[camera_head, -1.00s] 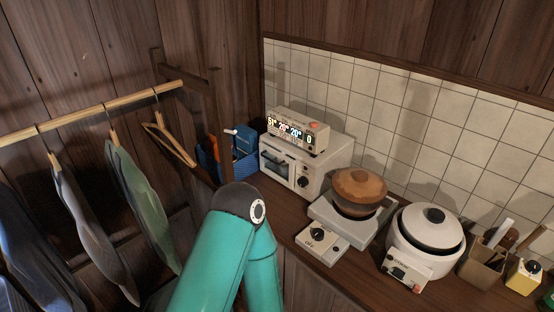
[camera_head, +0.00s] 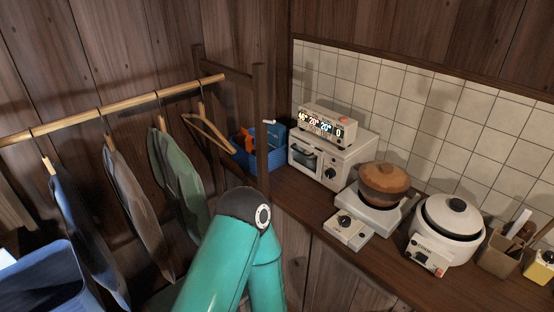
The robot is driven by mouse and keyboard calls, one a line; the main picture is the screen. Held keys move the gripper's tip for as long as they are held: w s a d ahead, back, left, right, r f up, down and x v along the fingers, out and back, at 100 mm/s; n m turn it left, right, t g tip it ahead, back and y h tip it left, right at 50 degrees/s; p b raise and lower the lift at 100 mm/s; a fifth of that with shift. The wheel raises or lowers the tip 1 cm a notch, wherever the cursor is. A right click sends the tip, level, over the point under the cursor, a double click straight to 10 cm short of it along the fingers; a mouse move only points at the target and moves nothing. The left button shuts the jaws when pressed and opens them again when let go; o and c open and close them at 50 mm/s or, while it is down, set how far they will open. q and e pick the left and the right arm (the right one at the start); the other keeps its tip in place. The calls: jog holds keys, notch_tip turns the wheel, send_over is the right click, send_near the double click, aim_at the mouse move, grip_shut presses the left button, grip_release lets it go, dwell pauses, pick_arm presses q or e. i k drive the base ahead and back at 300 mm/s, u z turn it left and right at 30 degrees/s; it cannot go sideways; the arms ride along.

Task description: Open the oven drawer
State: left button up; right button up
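The small white oven (camera_head: 330,158) stands on the wooden counter in the head view, left of the stove. Its glass front door (camera_head: 305,156) appears shut, with a dark knob to the right of it. A digital display box (camera_head: 328,125) with lit numbers sits on top of the oven. A teal arm of mine rises from the bottom centre, its dark joint below and left of the oven. Neither of my grippers shows in this view.
A hot plate (camera_head: 349,229) with a brown pot (camera_head: 384,181) and a white rice cooker (camera_head: 447,228) stand right of the oven. A blue basket (camera_head: 262,157) is at its left. Clothes hang on a wooden rail (camera_head: 110,107). A blue bin (camera_head: 45,283) is bottom left.

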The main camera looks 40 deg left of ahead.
aim_at(312, 164)
jog(key=u, duration=0.15)
jog(key=k, duration=0.75)
jog(key=u, duration=0.75)
jog(key=i, duration=1.65)
